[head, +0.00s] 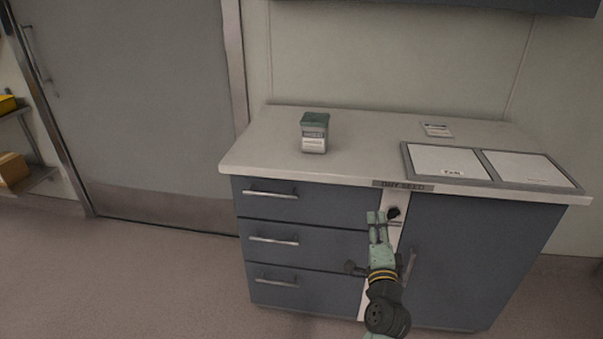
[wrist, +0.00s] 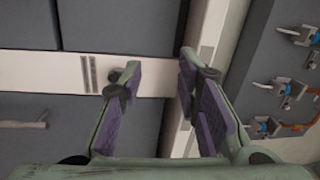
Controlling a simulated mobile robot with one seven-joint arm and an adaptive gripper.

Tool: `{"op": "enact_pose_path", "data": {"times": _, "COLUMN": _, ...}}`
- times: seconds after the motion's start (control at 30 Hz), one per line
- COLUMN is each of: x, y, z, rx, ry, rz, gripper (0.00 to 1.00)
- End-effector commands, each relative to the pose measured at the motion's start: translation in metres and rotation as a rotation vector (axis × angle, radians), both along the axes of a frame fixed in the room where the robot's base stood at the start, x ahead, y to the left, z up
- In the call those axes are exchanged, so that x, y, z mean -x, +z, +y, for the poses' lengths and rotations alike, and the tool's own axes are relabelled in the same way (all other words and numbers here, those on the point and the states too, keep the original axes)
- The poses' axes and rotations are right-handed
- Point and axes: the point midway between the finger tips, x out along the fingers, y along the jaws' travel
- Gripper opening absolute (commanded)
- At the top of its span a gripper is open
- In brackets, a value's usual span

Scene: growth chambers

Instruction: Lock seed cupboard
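The seed cupboard (head: 475,250) is a grey-blue door under a pale counter, with a dark "DRY SEED" label (head: 403,186) at its top edge. The door looks flush, with an upright handle (head: 411,266); the handle also shows in the wrist view (wrist: 24,124). A white upright strip (head: 365,295) runs between door and drawers; in the wrist view the strip (wrist: 50,72) lies sideways and has a dark slotted mark (wrist: 89,73). My gripper (head: 384,215) is in front of the strip's upper part. Its purple-padded fingers (wrist: 159,78) are apart, with nothing seen between them. A dark round piece sits by the fingertips; I cannot tell whether it is a lock knob.
Three drawers (head: 300,240) are shut left of the strip. Floor is clear at left.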

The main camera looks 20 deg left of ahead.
Motion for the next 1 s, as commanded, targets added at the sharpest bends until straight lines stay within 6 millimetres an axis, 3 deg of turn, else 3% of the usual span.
{"op": "enact_pose_path", "data": {"times": 0.47, "x": 0.010, "y": 0.062, "z": 0.072, "rx": 0.102, "ry": 0.060, "rz": -0.180, "gripper": 0.30}}
{"op": "enact_pose_path", "data": {"times": 1.0, "x": 0.043, "y": 0.135, "z": 0.146, "rx": 0.199, "ry": 0.103, "rz": -0.400, "gripper": 0.30}}
